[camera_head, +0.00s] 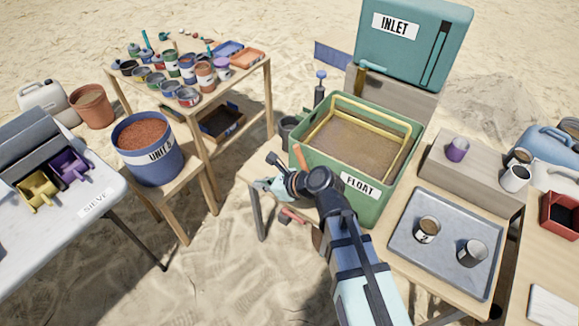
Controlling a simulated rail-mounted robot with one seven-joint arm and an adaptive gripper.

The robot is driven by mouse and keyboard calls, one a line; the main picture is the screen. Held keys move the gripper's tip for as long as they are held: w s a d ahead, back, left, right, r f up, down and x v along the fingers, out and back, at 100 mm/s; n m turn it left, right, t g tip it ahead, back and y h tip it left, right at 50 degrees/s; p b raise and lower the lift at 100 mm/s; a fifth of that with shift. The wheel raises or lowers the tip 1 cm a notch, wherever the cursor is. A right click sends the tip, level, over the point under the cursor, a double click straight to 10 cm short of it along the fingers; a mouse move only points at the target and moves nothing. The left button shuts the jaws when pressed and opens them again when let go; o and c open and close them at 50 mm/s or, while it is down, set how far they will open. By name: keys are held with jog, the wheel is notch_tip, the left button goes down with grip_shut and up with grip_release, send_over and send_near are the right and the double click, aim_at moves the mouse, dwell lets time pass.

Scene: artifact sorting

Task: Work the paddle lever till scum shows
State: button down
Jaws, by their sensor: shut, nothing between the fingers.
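The green tank marked FLOAT (365,205) stands on a wooden table in the middle. A yellow frame (364,103) sits inside its rim around a flat brown surface (352,138). I cannot tell whether any of that surface is scum. A short orange bar (300,157), perhaps the paddle lever, leans at the tank's left wall. My gripper (273,159) is just left of the tank, shut and empty. It looks apart from the orange bar, but its fingertips are small and partly unclear. My arm hides the tank's front left corner.
A teal INLET box (413,45) stands behind the tank. A grey tray (404,257) with two cups is at right, near a block with a purple cup (457,149). A blue bucket (149,165) stands on a stool at left. Shelves of pots (222,92) stand behind. Open sand lies between.

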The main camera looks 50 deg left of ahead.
jog(key=s+a+f+n+t+h+b, duration=0.1)
jog(key=s+f+n+t+h+b, duration=0.25)
jog(key=f+n, duration=0.6)
jog(key=s+f+n+t+h+b, duration=0.35)
jog(key=f+n, duration=0.45)
jog(key=f, duration=0.3)
jog(key=w+a+r+n+t+y+b, duration=0.15)
jog(key=w+r+n+t, duration=0.25)
jog(key=r+n+t, duration=0.5)
jog(key=w+a+r+n+t+h+b, duration=0.15)
jog(key=w+r+n+t, duration=0.25)
jog(key=r+n+t, duration=0.5)
jog(key=w+n+g+y+p, duration=0.1)
jog(key=w+n+g+p, duration=0.2)
jog(key=w, duration=0.8)
jog(key=shift+w+p, duration=0.35)
jog(key=shift+p, duration=0.2)
